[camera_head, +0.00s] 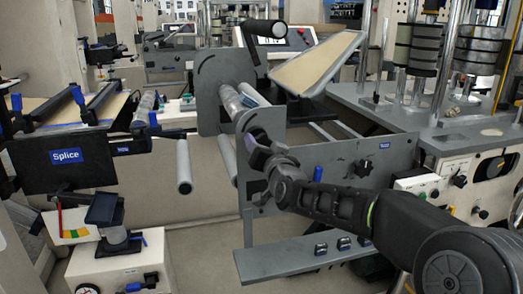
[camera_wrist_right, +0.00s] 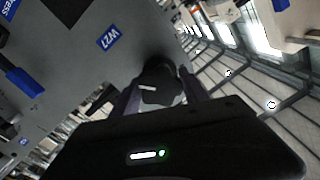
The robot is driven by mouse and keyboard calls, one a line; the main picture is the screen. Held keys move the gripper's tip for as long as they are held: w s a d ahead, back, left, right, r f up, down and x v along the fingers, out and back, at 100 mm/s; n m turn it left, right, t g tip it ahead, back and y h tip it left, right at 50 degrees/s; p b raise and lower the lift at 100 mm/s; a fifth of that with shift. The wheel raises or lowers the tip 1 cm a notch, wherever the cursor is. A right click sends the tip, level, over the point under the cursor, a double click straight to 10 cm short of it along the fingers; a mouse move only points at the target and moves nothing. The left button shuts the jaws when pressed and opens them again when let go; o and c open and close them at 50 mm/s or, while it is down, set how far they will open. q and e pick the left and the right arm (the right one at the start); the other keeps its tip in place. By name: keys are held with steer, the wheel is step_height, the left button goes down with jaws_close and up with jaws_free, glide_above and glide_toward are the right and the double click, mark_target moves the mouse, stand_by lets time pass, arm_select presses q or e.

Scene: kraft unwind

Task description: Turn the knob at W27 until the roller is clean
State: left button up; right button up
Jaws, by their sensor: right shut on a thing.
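In the wrist view a dark knob (camera_wrist_right: 161,84) with a pale mark on it sits between the two fingers of my right gripper (camera_wrist_right: 163,97), which is shut on it. The blue W27 label (camera_wrist_right: 110,37) is on the grey plate (camera_wrist_right: 75,75) beside the knob. In the head view my right gripper (camera_head: 255,150) is at the edge of the grey machine frame and hides the knob. A shiny roller (camera_head: 232,102) runs behind the gripper. Grey rollers (camera_head: 183,167) stick out to its left. I cannot tell which roller the task means, nor its cleanness. My left gripper is not in view.
A Splice table (camera_head: 66,157) stands at the left. A grey shelf (camera_head: 300,258) with small clamps lies below my right arm. A control panel (camera_head: 445,185) with knobs is at the right. Open floor (camera_head: 205,262) shows below the rollers.

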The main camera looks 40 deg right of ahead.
steer(key=shift+f+m+b, duration=0.1)
steer(key=shift+m+b, duration=0.9)
steer(key=shift+m, duration=0.2)
steer(key=o, duration=1.4)
steer(key=shift+s, duration=0.15)
steer(key=b+v, duration=0.1)
steer(key=v, duration=0.5)
steer(key=shift+s+a, duration=0.2)
steer(key=shift+s, duration=0.15)
